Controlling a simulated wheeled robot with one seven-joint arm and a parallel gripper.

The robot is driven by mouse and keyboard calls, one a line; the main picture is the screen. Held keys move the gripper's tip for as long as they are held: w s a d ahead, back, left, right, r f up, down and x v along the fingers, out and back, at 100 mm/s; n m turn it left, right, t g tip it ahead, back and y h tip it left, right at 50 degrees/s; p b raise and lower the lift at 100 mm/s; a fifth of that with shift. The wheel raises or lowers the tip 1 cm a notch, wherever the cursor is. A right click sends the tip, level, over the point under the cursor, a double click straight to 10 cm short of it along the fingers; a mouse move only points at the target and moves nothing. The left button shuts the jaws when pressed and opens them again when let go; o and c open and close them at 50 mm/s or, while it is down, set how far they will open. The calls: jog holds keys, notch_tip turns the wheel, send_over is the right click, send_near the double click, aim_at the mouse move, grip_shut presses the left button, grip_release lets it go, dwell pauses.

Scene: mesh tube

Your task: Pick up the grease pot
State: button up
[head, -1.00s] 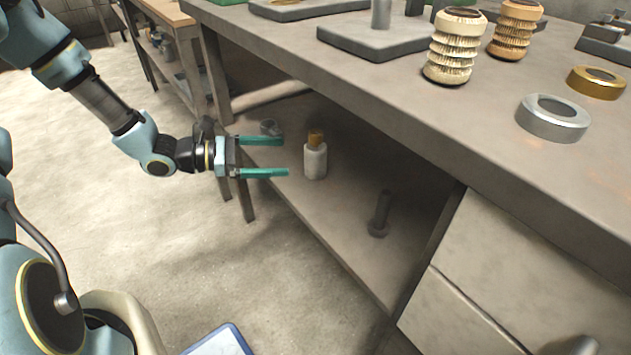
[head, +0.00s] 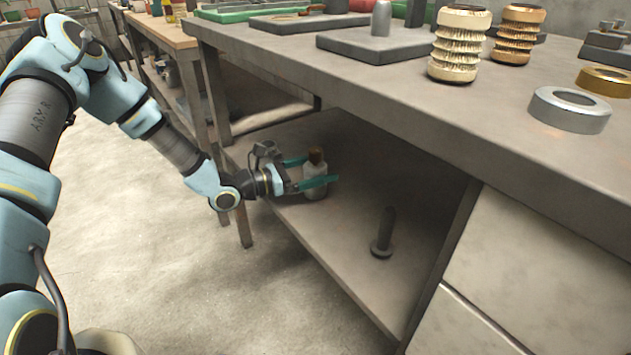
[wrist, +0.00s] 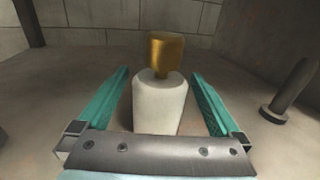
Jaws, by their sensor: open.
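The grease pot (head: 314,172) is a small whitish bottle with a brown-gold cap, standing upright on the lower shelf under the workbench. In the wrist view the grease pot (wrist: 158,104) stands between the two green fingers, with a visible gap on each side. My gripper (head: 319,171) is open and reaches in from the left, with its fingers on either side of the pot. In the head view the near finger hides part of the pot's body. The pot's base is partly hidden by the gripper in the wrist view.
A dark flanged post (head: 384,232) stands on the shelf (head: 330,240) to the right of the pot. The bench top (head: 420,105) overhangs the shelf. A drawer cabinet (head: 520,260) closes off the right side. The shelf around the pot is mostly clear.

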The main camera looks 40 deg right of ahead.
jog(key=shift+x, duration=1.05)
grip_shut()
